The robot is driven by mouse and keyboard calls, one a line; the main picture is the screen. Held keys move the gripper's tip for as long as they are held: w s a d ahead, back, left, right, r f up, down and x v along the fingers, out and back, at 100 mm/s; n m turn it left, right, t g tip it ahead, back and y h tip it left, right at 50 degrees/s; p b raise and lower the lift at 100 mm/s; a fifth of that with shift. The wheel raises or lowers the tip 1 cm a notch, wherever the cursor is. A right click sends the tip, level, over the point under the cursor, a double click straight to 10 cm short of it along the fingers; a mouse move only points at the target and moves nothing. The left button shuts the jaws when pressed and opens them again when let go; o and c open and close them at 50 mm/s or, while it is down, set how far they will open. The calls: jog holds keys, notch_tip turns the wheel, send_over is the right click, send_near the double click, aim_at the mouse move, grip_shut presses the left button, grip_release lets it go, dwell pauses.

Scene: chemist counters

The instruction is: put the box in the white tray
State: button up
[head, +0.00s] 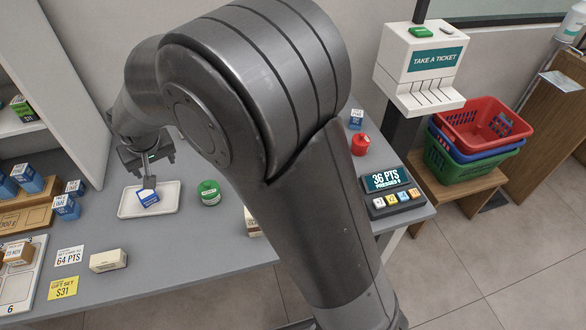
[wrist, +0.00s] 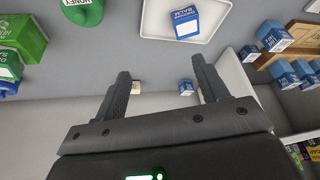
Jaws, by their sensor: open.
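The white tray (head: 170,203) lies on the grey counter at the left in the head view. A small blue and white box (head: 148,198) sits inside the tray, turned at an angle. In the wrist view the box (wrist: 187,22), labelled BALM, shows within the rim of the tray (wrist: 154,22). My gripper (head: 146,177) is over the tray, close to the box in the head view. In the wrist view my gripper (wrist: 162,68) has its fingers apart with nothing between them, and the box shows beyond the fingertips.
A green-lidded jar (head: 209,193) stands right of the tray. A cream box (head: 108,260) and price cards (head: 68,256) lie in front. More blue boxes (head: 66,207) stand at left. A points display (head: 388,180) and red bottle (head: 360,144) are at right. My arm hides the counter's middle.

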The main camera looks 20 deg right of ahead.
jog(key=s+d+r+m, duration=0.1)
jog(key=s+d+r, duration=0.25)
jog(key=d, duration=0.35)
jog(key=s+d+r, duration=0.2)
jog(key=d+r, duration=0.2)
jog(key=d, duration=0.3)
jog(key=s+d+r+m, duration=0.1)
jog(key=s+d+r, duration=0.25)
jog(key=d, duration=0.35)
jog(key=s+d+r+m+t+h, duration=0.1)
jog(key=s+d, duration=1)
jog(key=s, duration=0.3)
jog(key=shift+s+r+m+h, duration=0.3)
jog(key=shift+s+m+h, duration=0.1)
jog(key=shift+o, duration=0.2)
jog(key=shift+d, duration=0.1)
